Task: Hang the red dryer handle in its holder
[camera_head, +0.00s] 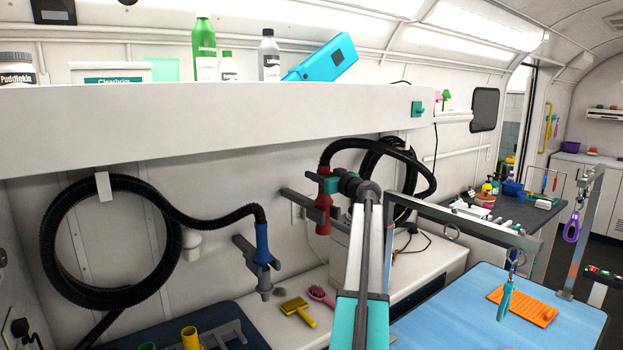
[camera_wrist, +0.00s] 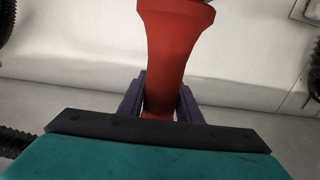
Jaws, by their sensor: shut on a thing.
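The red dryer handle (camera_head: 323,218) is upright in the head view, with its black hose leaving the top. It fills the upper middle of the wrist view (camera_wrist: 174,45). My gripper (camera_head: 332,186) is shut on the red handle, and its two dark fingers sit on either side of the handle in the wrist view (camera_wrist: 160,100). A grey holder arm (camera_head: 296,197) reaches from the wall to the red handle. I cannot tell whether the handle sits in the holder or just beside it, since the handle and my gripper hide its end.
A blue dryer handle (camera_head: 262,240) hangs in a similar grey holder at the left, with a coiled black hose (camera_head: 50,240). A yellow brush (camera_head: 298,309) and a pink brush (camera_head: 321,295) lie on the counter below. The long white shelf (camera_head: 200,125) is above. A blue table (camera_head: 450,320) stands at right.

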